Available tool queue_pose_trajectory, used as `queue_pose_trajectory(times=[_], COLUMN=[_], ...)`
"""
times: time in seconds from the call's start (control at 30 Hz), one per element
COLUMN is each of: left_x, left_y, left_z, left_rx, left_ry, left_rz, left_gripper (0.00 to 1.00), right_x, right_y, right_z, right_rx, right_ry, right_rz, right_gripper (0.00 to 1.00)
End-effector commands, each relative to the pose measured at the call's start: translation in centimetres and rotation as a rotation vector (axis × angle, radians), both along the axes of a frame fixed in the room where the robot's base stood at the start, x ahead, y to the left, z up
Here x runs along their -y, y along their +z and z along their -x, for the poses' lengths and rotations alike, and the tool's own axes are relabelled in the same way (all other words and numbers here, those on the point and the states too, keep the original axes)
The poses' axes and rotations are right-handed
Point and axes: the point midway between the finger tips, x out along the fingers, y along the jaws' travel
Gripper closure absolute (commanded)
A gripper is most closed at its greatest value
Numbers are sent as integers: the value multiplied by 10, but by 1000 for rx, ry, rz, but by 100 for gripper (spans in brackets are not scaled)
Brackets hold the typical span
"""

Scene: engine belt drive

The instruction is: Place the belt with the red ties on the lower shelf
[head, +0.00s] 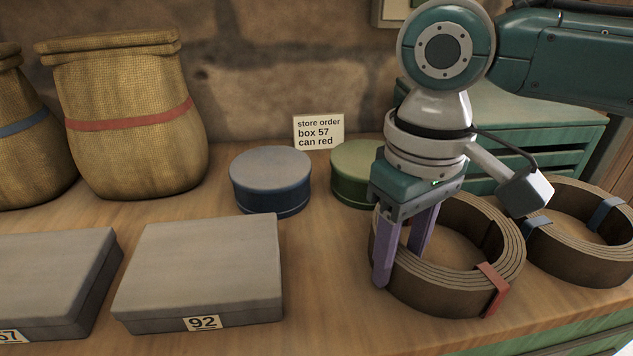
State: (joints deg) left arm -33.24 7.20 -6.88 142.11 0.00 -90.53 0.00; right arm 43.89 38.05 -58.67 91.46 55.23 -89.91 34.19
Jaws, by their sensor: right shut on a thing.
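The belt with the red ties (504,243) is a coiled brown ring on the wooden counter, right of the middle in the head view. A red tie shows on its front right side. My right gripper (400,270) points down at the belt's left side, with its purple fingers shut on the ring's wall. The gripper and wrist hide part of the belt's back left. The belt appears to rest on the counter. My left gripper is not in view. I cannot make out the lower shelf for certain.
A similar belt with blue ties (575,262) lies close on the right. Blue (270,180) and green (352,172) round cans stand behind, near a note card (318,132). Grey boxes (205,265) and sacks (125,120) are at left. A green slatted crate (555,150) stands behind the belts.

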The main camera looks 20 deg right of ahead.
Motion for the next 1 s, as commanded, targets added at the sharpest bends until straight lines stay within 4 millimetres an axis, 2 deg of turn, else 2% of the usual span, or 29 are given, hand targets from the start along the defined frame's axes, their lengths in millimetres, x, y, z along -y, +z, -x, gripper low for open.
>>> queue_pose_trajectory(times=[0.07,0.1,0.33,0.67,0.77,1.0], left_x=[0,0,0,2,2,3], left_y=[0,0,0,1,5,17], left_z=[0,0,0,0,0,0], left_rx=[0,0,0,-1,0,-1], left_ry=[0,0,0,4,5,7], left_rz=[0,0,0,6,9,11], left_gripper=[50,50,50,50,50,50], right_x=[0,0,0,0,0,0], right_y=[-2,-2,-2,3,18,73], right_z=[0,0,0,0,-1,-1], right_rx=[1,0,0,1,3,4], right_ry=[0,0,0,0,0,0], right_rz=[0,-1,0,0,-1,-2], right_gripper=[100,52,26,26,26,26])
